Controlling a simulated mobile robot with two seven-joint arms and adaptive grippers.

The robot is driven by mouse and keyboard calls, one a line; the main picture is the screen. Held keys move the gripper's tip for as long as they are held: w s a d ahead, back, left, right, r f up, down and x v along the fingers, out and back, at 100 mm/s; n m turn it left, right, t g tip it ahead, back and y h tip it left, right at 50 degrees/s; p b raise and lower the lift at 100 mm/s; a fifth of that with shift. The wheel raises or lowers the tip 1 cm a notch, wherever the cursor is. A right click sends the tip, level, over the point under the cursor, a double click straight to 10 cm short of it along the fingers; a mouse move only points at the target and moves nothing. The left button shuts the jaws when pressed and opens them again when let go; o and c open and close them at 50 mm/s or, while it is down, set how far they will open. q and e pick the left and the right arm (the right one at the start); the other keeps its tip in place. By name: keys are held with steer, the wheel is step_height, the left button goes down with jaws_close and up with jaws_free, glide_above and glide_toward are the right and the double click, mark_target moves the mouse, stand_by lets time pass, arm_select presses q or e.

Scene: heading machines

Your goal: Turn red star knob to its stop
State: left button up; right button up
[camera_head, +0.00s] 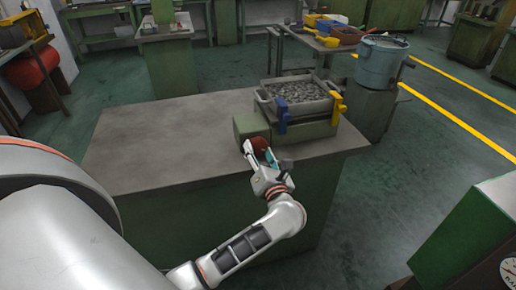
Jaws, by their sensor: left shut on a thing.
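The red star knob (260,143) sits on the front of a green machine block (252,124) on the grey-topped bench. My left gripper (259,152) reaches up to it from the front, with its fingers around the knob. The gripper is shut on the knob, and its fingers hide part of it. The knob's turn angle cannot be made out at this size. My right gripper is not in view.
A metal tray of small grey parts (268,97) with blue and yellow clamps sits on the machine. The bench top (160,150) is bare to the left. A blue-grey bucket (381,62) stands behind right. A green cabinet (470,240) is at lower right.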

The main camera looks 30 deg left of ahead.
arm_select(q)
steer(key=shift+m+p, duration=0.3)
steer(key=shift+m, duration=0.2)
steer(key=o, duration=1.1)
steer(key=shift+d, duration=0.1)
steer(key=v, duration=0.8)
